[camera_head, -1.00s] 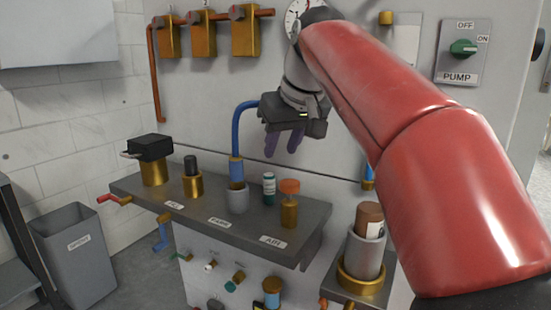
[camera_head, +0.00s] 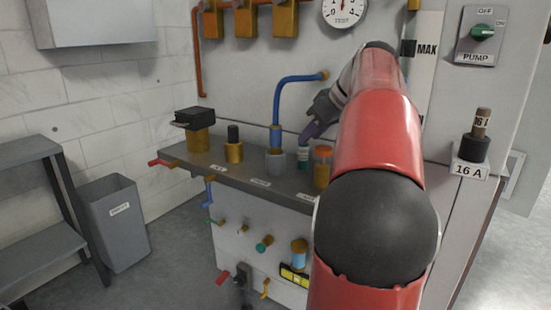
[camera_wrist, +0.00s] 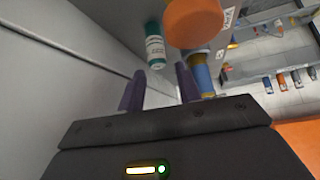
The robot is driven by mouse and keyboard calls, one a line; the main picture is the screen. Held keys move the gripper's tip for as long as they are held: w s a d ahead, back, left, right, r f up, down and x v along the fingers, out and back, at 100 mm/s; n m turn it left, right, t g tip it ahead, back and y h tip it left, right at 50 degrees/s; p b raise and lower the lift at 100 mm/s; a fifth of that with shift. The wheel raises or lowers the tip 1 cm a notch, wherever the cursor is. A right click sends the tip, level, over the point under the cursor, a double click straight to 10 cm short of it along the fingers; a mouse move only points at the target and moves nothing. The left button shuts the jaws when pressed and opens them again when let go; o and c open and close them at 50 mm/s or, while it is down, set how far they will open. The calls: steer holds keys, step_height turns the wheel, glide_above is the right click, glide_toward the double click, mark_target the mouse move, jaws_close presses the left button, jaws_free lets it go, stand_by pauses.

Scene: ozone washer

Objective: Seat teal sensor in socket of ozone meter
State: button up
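The teal sensor (camera_head: 303,158), a small bottle shape with a teal and white label, stands upright on the grey shelf (camera_head: 250,184). In the wrist view the teal sensor (camera_wrist: 155,47) is just beyond my gripper's fingertips, roughly in line with the gap. My gripper (camera_head: 309,131) has purple fingers and points down at it from the upper right. In the wrist view my gripper (camera_wrist: 159,75) is open, with nothing between the fingers. I cannot tell which fixture is the ozone meter; its socket is not identifiable.
An orange-capped brass jar (camera_head: 323,166) stands close right of the sensor, also large in the wrist view (camera_wrist: 192,22). A brass post with black top (camera_head: 234,146) and a black box (camera_head: 196,118) stand farther left.

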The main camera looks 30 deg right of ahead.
mark_target(299, 150)
steer(key=x, duration=0.7)
steer(key=shift+d+f+b, duration=0.15)
steer(key=shift+b, duration=0.15)
steer(key=shift+c, duration=0.4)
jaws_close()
